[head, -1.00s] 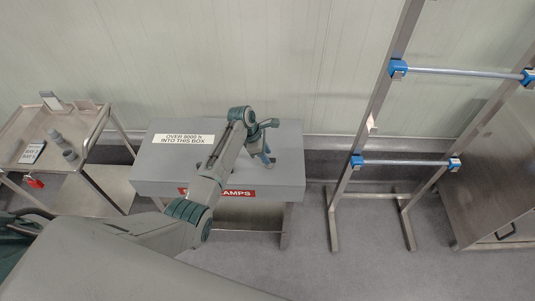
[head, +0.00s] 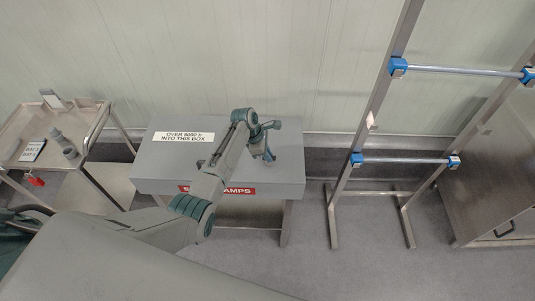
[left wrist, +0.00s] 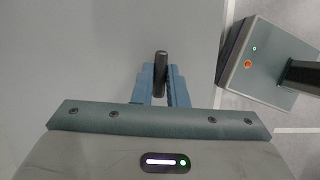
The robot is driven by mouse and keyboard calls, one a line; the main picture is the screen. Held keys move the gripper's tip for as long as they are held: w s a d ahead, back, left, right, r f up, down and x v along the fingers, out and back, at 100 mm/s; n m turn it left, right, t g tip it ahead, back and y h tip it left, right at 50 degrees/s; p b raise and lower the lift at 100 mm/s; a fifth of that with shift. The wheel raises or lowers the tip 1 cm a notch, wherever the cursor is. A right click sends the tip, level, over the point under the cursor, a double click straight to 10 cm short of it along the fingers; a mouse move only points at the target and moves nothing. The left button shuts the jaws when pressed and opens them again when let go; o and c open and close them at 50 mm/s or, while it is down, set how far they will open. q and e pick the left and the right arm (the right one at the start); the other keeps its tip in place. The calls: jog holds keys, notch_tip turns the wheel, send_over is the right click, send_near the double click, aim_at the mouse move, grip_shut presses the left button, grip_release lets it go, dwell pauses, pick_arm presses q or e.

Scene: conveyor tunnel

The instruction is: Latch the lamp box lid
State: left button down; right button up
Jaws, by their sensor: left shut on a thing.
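The grey lamp box (head: 285,177) stands against the wall with its flat lid down. A white label (head: 184,137) on the lid reads "OVER 8000 h INTO THIS BOX". A red label ending in "AMPS" (head: 240,191) is on the front, partly behind my arm. My left gripper (head: 268,158) is over the right part of the lid. In the left wrist view my left gripper (left wrist: 163,80) is shut on a short dark upright handle (left wrist: 161,66) above the grey lid. Whether the latch is engaged cannot be told. My right gripper is not in view.
A metal cart (head: 92,139) with small items and a red tag (head: 34,180) stands at left. A steel frame with blue-clamped rails (head: 405,160) stands at right, beside a metal cabinet (head: 490,185). The floor between box and frame is clear.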

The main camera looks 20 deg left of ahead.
pick_arm(q)
jog(key=m, duration=0.2)
jog(key=m+g, duration=0.1)
jog(key=shift+w+m+g, duration=0.15)
jog(key=shift+m+g, duration=0.15)
jog(key=shift+m, duration=0.1)
jog(key=m+g, duration=0.1)
jog(key=m, duration=0.2)
jog(key=shift+w+m+b, duration=0.1)
jog(key=shift+m+b, duration=0.2)
jog(key=shift+b, duration=0.1)
jog(key=m+g+b, duration=0.1)
jog(key=m, duration=0.2)
jog(key=m+g+y+b, duration=0.1)
jog(key=m, duration=0.2)
jog(key=shift+w+d, duration=0.1)
jog(key=shift+d, duration=0.05)
jog(key=shift+m+g+y+b, duration=0.45)
jog(key=shift+m+y, duration=0.55)
jog(key=shift+m, duration=1.1)
jog(key=c, duration=1.4)
grip_release()
jog(key=shift+c, duration=0.2)
